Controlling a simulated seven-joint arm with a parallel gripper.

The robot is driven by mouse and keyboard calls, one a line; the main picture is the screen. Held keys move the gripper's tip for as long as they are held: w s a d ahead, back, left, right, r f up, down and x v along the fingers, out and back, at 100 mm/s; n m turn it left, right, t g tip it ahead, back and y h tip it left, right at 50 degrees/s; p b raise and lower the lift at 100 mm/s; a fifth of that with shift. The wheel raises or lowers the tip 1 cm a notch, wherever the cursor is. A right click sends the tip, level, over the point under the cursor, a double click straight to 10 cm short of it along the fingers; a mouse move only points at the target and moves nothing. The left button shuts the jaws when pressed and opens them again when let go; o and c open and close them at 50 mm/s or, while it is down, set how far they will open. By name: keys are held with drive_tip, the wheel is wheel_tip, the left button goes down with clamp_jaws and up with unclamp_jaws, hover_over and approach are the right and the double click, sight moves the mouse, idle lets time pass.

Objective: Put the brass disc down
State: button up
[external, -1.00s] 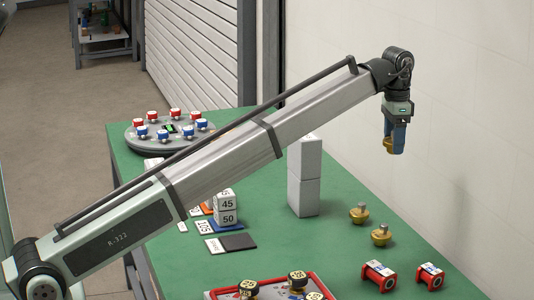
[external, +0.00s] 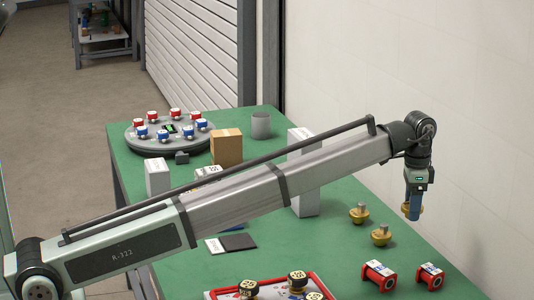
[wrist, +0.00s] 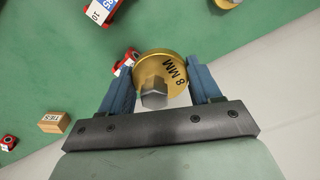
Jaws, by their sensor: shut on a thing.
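My gripper (external: 413,212) is at the right in the external view, near the table's right edge and the pale wall. It points down, shut on a brass disc (external: 405,208). In the wrist view the brass disc (wrist: 177,70) sits between the two blue fingers of my gripper (wrist: 165,78). It is marked "8 MM" and has a grey hex stud. Two similar brass pieces with grey studs, one (external: 358,214) and another (external: 381,236), stand on the green table (external: 330,245) to the left of my gripper. The gap under the held disc cannot be judged.
Two red labelled fittings, one (external: 378,276) and another (external: 430,276), lie at the front right. A red-rimmed tray (external: 325,284) holds black-topped brass pieces. A tall pale block (external: 306,203) stands behind my arm. A cardboard box (external: 227,147) is further back.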

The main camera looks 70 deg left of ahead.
wheel_tip(320, 180, down, 15)
drive_tip(key=shift+r, duration=0.1)
idle(0.6)
drive_tip(key=o, duration=1.1)
wheel_tip(320, 180, up, 12)
idle(0.4)
